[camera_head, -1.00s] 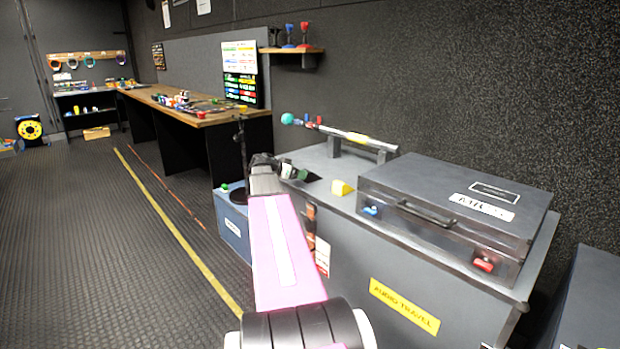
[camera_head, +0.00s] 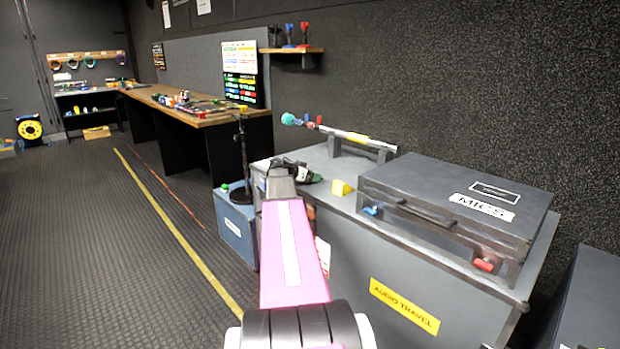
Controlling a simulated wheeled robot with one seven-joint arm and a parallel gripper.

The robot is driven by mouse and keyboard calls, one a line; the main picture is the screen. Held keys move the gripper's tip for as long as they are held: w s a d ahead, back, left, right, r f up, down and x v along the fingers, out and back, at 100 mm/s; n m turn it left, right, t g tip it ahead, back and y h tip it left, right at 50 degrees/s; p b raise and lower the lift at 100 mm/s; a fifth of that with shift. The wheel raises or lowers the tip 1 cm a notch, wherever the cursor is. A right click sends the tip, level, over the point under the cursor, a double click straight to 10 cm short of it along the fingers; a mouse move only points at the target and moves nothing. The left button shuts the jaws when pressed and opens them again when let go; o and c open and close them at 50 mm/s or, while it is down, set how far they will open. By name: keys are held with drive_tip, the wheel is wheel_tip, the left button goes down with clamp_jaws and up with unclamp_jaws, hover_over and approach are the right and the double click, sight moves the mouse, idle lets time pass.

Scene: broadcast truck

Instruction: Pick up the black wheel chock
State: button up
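My gripper (camera_head: 308,177) is low over the left end of the grey AUDIO TRAVEL case (camera_head: 340,255), at the end of my pink arm. Its fingers are small and dark, so I cannot tell whether they are open or shut. No black wheel chock shows clearly. A dark patch at the gripper may be part of one, but my wrist and fingers hide most of that spot. A yellow block (camera_head: 341,188) sits on the case top just right of my gripper, apart from it.
A closed MICS case (camera_head: 455,205) fills the right of the case top. A rod on a stand (camera_head: 355,138) lies along the back by the wall. A blue box (camera_head: 235,228) and a dark stand (camera_head: 241,165) are at left. The ribbed floor is open further left.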

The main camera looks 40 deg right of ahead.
drive_tip(key=c, duration=0.9)
drive_tip(key=shift+r, duration=0.45)
wheel_tip(320, 180, up, 3)
drive_tip(key=shift+r, duration=0.1)
drive_tip(key=w+a+r, duration=0.1)
drive_tip(key=a+r, duration=0.1)
drive_tip(key=a, duration=0.1)
drive_tip(key=w+a+r, duration=0.2)
drive_tip(key=a, duration=0.2)
drive_tip(key=w+a+r, duration=0.2)
drive_tip(key=a+r, duration=0.1)
drive_tip(key=shift+w+a, duration=0.2)
drive_tip(key=shift+w, duration=0.05)
